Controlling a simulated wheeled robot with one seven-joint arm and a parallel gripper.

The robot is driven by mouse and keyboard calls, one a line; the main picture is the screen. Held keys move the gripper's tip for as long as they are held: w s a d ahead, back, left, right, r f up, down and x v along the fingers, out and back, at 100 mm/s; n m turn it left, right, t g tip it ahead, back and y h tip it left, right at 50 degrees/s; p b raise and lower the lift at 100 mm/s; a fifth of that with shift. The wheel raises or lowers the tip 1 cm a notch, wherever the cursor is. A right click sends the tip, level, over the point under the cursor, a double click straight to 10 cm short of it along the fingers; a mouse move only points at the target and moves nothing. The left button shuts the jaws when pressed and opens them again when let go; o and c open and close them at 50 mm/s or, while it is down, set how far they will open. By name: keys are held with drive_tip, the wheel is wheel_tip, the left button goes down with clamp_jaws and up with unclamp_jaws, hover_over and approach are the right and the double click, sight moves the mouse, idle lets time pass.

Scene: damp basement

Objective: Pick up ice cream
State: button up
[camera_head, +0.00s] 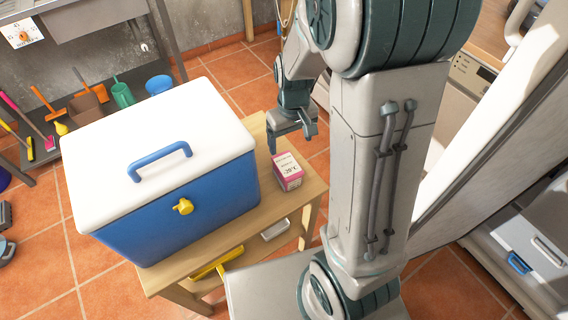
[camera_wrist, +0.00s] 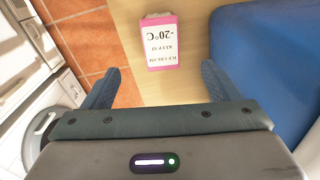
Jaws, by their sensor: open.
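The ice cream is a small pink and white carton (camera_head: 287,171) on the right part of the wooden table (camera_head: 258,210), beside the blue cooler. In the wrist view the carton (camera_wrist: 160,42) lies beyond my fingertips, roughly between their lines, with its "ICE CREAM" and "-20°C" label facing the camera. My gripper (camera_head: 293,138) is above the table, just behind the carton, pointing down. My gripper's fingers (camera_wrist: 160,82) are spread open, with nothing between them. The carton is apart from both fingers.
A large blue cooler (camera_head: 180,205) with a white lid (camera_head: 120,150) and blue handle stands left of the carton, close to my gripper. It also shows in the wrist view (camera_wrist: 265,60). A yellow item (camera_head: 217,263) and a white item (camera_head: 275,230) sit below the tabletop.

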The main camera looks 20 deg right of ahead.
sight(287, 164)
drive_tip(key=f, duration=0.2)
drive_tip(key=shift+w+d+f, duration=0.15)
drive_tip(key=shift+w+f, duration=0.15)
drive_tip(key=shift+w, duration=0.1)
wheel_tip(287, 164, down, 8)
drive_tip(key=shift+f+b, duration=0.25)
drive_tip(key=shift+b, duration=0.65)
drive_tip(key=f, duration=0.2)
drive_tip(key=a+f, duration=0.1)
drive_tip(key=f, duration=0.1)
drive_tip(key=shift+w+b, duration=0.15)
drive_tip(key=shift+b, duration=0.2)
drive_tip(key=shift+d+f, duration=0.1)
drive_tip(key=shift+f, duration=0.55)
drive_tip(key=shift+r, duration=0.1)
drive_tip(key=c, duration=1.2)
drive_tip(key=shift+c, duration=0.2)
